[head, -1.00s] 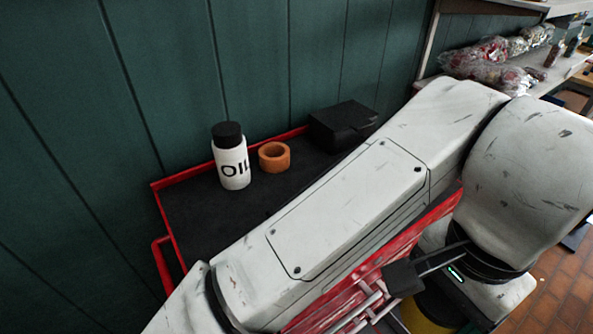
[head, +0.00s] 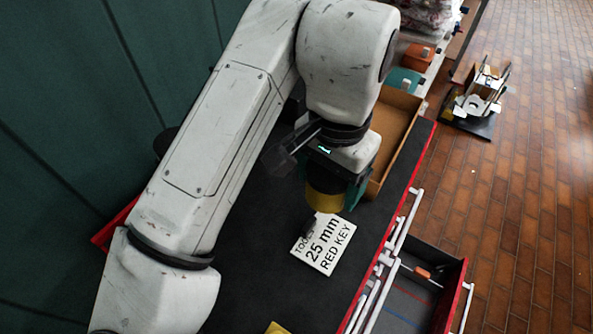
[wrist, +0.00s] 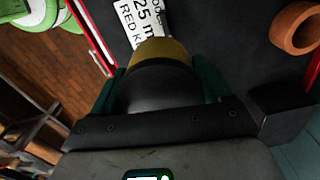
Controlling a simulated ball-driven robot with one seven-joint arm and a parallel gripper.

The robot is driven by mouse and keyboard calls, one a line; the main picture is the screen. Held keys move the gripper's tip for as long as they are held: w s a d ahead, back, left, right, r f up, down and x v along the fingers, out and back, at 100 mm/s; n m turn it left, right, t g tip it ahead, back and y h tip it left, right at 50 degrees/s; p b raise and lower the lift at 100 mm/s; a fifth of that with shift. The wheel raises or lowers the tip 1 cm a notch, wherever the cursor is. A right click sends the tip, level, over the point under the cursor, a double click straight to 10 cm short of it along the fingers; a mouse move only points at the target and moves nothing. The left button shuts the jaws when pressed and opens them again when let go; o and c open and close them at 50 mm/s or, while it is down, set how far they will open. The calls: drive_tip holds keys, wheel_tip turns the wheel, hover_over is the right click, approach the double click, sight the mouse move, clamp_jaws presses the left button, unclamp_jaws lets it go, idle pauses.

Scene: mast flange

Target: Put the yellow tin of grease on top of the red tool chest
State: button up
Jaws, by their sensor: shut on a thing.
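The yellow tin of grease (head: 324,201) is between the teal fingers of my gripper (head: 332,190), which is shut on it. In the wrist view the tin's yellow side (wrist: 163,48) shows past a dark round part, between the two fingers (wrist: 160,80). The red tool chest (head: 423,152) has a red rim and a black mat on top. The tin is over this mat, by the upper edge of a white card. I cannot tell whether it touches the top. My arm hides much of the mat's left side.
The white card (head: 324,242) reads "25 mm RED KEY". An open cardboard box (head: 400,125) stands just right of my gripper. An open drawer (head: 410,300) juts out at the lower right. An orange ring (wrist: 297,27) lies on the mat.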

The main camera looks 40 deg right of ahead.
drive_tip(key=w, duration=0.1)
drive_tip(key=w+f, duration=0.1)
drive_tip(key=w, duration=0.2)
drive_tip(key=shift+d+f, duration=0.35)
drive_tip(key=shift+d, duration=0.05)
drive_tip(key=w+f, duration=0.1)
drive_tip(key=w+f+p, duration=0.1)
drive_tip(key=f, duration=0.1)
drive_tip(key=w+f, duration=0.2)
drive_tip(key=shift+d, duration=0.3)
drive_tip(key=shift+w+f+p, duration=0.3)
drive_tip(key=shift+w+f, duration=0.15)
drive_tip(key=shift+f, duration=0.2)
drive_tip(key=shift+d+f, duration=0.1)
drive_tip(key=shift+f, duration=1.3)
drive_tip(key=shift+f, duration=0.2)
drive_tip(key=o, duration=1.2)
